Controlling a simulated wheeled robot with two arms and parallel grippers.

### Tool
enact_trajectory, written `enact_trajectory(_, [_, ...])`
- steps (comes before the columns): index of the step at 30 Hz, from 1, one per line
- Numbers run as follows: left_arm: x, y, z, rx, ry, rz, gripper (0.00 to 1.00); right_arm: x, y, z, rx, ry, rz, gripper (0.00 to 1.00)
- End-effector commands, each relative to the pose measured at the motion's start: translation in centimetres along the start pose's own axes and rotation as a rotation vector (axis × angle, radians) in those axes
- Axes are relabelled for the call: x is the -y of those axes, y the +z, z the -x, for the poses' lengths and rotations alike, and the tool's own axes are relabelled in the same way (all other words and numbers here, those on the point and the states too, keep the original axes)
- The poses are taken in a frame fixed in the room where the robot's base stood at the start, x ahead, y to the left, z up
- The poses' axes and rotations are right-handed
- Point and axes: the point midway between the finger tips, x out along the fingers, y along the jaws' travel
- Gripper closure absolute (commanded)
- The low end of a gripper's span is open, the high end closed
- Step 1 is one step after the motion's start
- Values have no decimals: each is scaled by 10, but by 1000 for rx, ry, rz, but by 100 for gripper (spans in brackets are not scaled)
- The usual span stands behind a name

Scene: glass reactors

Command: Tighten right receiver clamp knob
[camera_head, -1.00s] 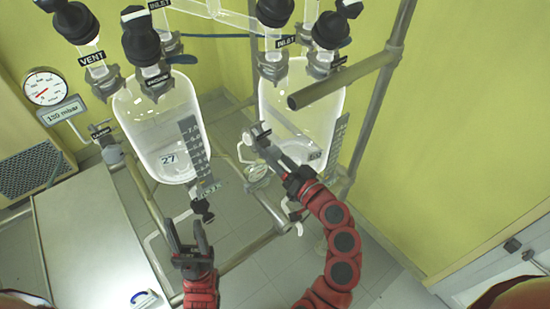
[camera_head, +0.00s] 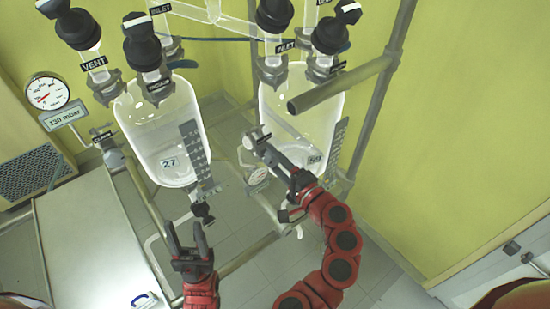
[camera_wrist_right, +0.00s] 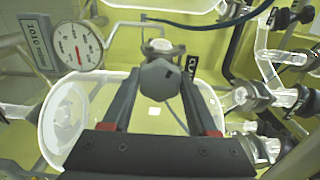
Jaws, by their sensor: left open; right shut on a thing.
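The right glass receiver (camera_head: 290,100), with a 59 tag, hangs from the pipe frame. Its clamp is at its left side, with a small CLAMP label. In the right wrist view the dark grey faceted clamp knob (camera_wrist_right: 160,80) sits between my right gripper's (camera_wrist_right: 160,95) fingers, which are shut on it. The head view shows my right gripper (camera_head: 262,149) at the receiver's left edge, partly hiding the knob. My left gripper (camera_head: 188,240) is open and empty, below the left receiver (camera_head: 168,125) with its 27 tag.
A gauge (camera_head: 47,92) with a 130 mbar display is at the far left. Another gauge (camera_wrist_right: 76,46), reading 1010 mbar, is near the knob. A thick pipe (camera_head: 340,82) crosses in front of the right receiver. A white table (camera_head: 90,235) stands at lower left.

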Motion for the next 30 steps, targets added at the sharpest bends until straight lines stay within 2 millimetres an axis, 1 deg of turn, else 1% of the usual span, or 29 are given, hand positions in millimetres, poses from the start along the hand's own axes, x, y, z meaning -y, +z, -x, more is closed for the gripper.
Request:
enact_trajectory(2, [0, -1, -4, 0, 0, 0, 50, 2, 0, 0, -1, -1, -72, 96])
enact_trajectory(17, [1, -5, -28, 0, 0, 0, 50, 2, 0, 1, -2, 0, -548, 96])
enact_trajectory(30, [3, -9, -55, 0, 0, 0, 50, 3, 0, 1, -2, -1, -966, 96])
